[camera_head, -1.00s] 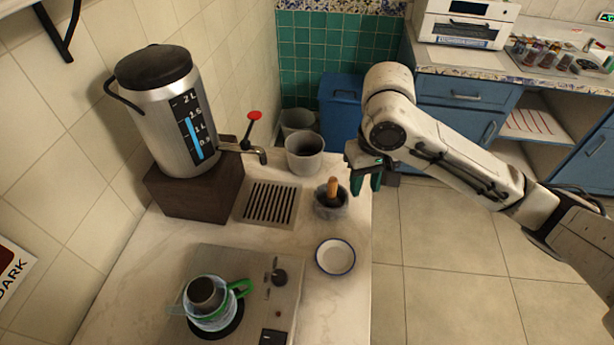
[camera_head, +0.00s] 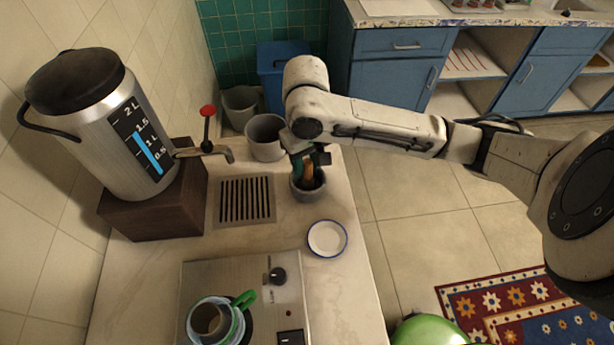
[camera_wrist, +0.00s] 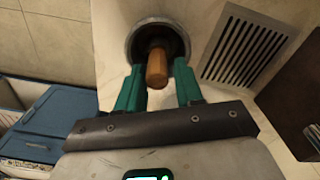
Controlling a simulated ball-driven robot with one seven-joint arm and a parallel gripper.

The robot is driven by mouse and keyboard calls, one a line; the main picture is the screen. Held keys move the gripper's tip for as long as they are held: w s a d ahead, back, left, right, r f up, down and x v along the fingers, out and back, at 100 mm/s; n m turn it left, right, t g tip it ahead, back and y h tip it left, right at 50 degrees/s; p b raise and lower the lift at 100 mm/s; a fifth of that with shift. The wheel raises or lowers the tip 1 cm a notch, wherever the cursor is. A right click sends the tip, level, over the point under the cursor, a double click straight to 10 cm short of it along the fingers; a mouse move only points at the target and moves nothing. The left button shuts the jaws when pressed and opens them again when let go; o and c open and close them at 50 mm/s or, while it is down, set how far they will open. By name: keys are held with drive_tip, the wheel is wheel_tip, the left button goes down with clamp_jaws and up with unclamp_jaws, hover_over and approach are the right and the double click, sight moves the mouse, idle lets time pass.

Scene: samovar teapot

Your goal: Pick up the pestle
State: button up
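The pestle has a wooden handle (camera_wrist: 157,68) that sticks up out of a dark grey mortar (camera_head: 309,190). In the wrist view the mortar's rim (camera_wrist: 131,46) forms a ring around it. My gripper (camera_wrist: 160,82) has green fingers spread apart on either side of the handle, with gaps visible between them and the wood. In the head view my gripper (camera_head: 311,168) is over the mortar and the handle (camera_head: 307,172) shows between the fingers. The pestle's lower end is hidden inside the mortar.
A samovar (camera_head: 110,130) with a tap stands at left. A cup (camera_head: 208,320) sits on the stove (camera_head: 262,275).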

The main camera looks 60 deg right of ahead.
sight(308, 174)
drive_tip(key=f, duration=0.4)
drive_tip(key=shift+s, duration=0.25)
drive_tip(key=shift+c, duration=0.2)
clamp_jaws()
